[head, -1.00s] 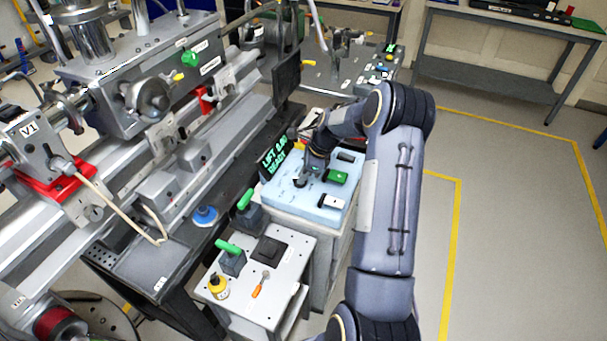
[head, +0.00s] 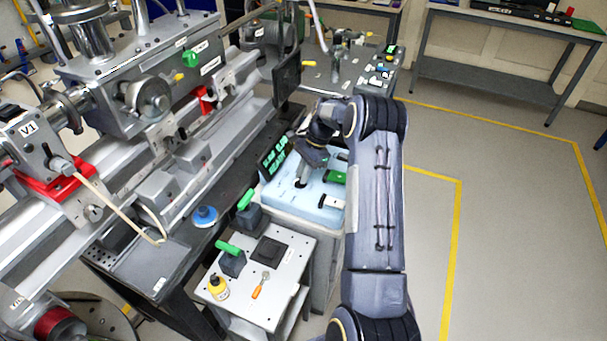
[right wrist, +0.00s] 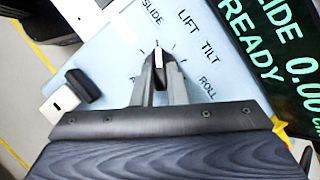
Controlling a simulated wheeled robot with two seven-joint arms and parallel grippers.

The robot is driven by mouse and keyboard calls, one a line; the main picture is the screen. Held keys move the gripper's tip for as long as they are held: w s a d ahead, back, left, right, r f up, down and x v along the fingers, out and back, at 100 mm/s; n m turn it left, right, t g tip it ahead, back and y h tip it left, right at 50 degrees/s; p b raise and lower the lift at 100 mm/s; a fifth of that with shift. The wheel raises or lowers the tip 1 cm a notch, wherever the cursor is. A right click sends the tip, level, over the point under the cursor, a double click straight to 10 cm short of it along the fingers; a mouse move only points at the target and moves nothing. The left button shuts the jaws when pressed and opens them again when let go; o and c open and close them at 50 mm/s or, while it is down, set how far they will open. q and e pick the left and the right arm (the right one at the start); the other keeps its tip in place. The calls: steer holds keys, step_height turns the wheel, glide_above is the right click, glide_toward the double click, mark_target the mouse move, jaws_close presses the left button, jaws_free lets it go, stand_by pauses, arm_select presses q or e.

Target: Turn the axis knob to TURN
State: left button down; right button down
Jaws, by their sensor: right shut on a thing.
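The axis knob (right wrist: 158,57) is small and dark with a white pointer line, on a light blue control panel (head: 277,200). In the right wrist view, SLIDE, LIFT, TILT and ROLL labels ring it; its line points at the tick by SLIDE. A label at the left is mostly hidden by my finger, and I cannot read TURN anywhere. My right gripper (right wrist: 159,68) is shut on the knob, one finger on each side. In the head view my right gripper (head: 302,179) reaches down to the panel. The display (right wrist: 265,45) reads SLIDE 0.00 READY. My left gripper is not in view.
A green switch (head: 335,177) and a white-and-black switch (head: 331,202) sit on the panel beside the gripper. The large machine rail fills the left. Floor at the right is clear.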

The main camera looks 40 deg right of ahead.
steer(key=n, duration=0.1)
steer(key=n+g, duration=0.1)
steer(key=n, duration=0.2)
steer(key=shift+w+n+g, duration=0.25)
steer(key=shift+n+g, duration=0.05)
steer(key=shift+w+n+g+h, duration=0.1)
steer(key=shift+n+g+h, duration=0.2)
steer(key=shift+n, duration=0.7)
steer(key=shift+w+n+g+h, duration=0.1)
steer(key=shift+n+g, duration=0.3)
steer(key=shift+n, duration=0.6)
steer(key=c, duration=1.4)
jaws_free()
steer(key=shift+a, duration=0.1)
steer(key=shift+c, duration=0.2)
steer(key=v, duration=0.7)
steer(key=shift+r+b, duration=0.35)
steer(key=shift+w+r, duration=0.1)
steer(key=shift+r, duration=0.05)
